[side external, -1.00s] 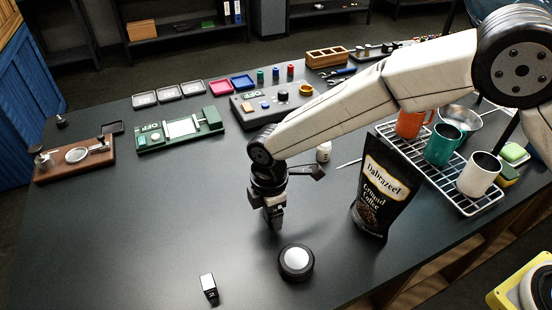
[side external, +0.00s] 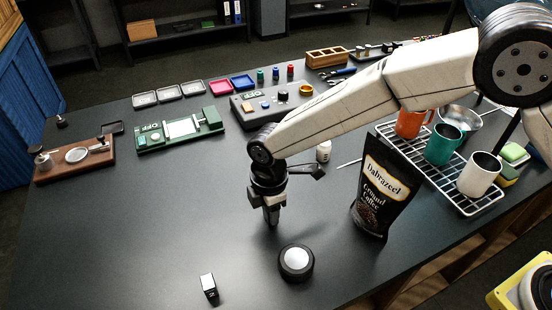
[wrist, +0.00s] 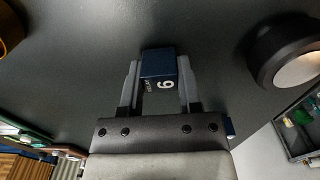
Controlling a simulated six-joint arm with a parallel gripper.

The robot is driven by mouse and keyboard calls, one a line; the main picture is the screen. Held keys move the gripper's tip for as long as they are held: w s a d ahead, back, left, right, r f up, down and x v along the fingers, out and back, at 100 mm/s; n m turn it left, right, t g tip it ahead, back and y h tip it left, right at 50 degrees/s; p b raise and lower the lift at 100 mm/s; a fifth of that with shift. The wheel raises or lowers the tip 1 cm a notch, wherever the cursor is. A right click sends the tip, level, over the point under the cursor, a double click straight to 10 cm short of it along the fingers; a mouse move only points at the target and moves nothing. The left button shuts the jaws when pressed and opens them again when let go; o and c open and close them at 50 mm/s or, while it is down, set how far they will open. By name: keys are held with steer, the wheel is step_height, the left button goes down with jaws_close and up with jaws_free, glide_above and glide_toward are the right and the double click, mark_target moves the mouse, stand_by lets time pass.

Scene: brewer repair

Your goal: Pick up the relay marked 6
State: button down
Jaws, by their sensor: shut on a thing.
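The relay marked 6 (wrist: 158,66) is a dark blue block with a white 6 on its face. It sits between the two fingers of my gripper (wrist: 160,88) in the wrist view, with a finger against each side. In the side view my gripper (side external: 271,218) points down low over the dark table, and the relay cannot be made out there. I cannot tell whether the relay touches the table.
A round black puck with a pale top (side external: 296,262) stands just in front of my gripper. A small black block with a white top (side external: 208,287) is at the front left. A coffee bag (side external: 382,190) stands to the right. The table's left middle is clear.

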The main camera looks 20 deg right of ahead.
steer(key=shift+r, duration=0.55)
step_height(320, 180, up, 2)
steer(key=s+d+r, duration=0.7)
steer(key=s+r, duration=0.2)
steer(key=s, duration=0.3)
steer(key=shift+r, duration=0.35)
steer(key=shift+d, duration=0.1)
